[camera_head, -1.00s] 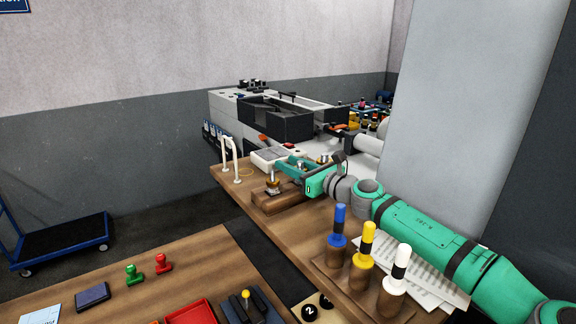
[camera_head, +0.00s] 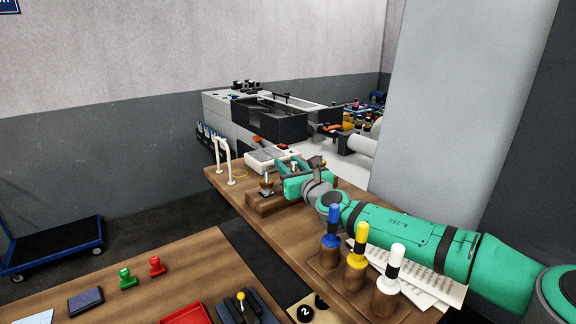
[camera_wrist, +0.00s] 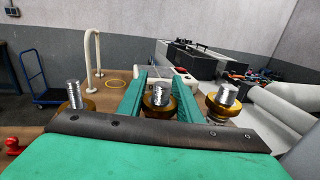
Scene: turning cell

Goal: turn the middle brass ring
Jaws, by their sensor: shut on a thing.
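Three threaded metal studs with brass rings stand in a row in the wrist view. The middle brass ring (camera_wrist: 160,112) sits on its stud between the two green fingers of my gripper (camera_wrist: 161,88). The gripper is shut on this ring, one finger at each side. The left brass ring (camera_wrist: 88,104) and right brass ring (camera_wrist: 222,110) stand free outside the fingers. In the head view, my gripper (camera_head: 291,170) is over the wooden block (camera_head: 262,204); one ring (camera_head: 266,190) shows at its left, and the fingers and arm hide much of the others.
A white bent rail (camera_head: 223,158) and a yellow loop lie behind the block. Blue, yellow and white handled tools (camera_head: 356,262) stand on the bench under my arm, near printed sheets (camera_head: 415,287). A second table (camera_head: 200,255) is at front left.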

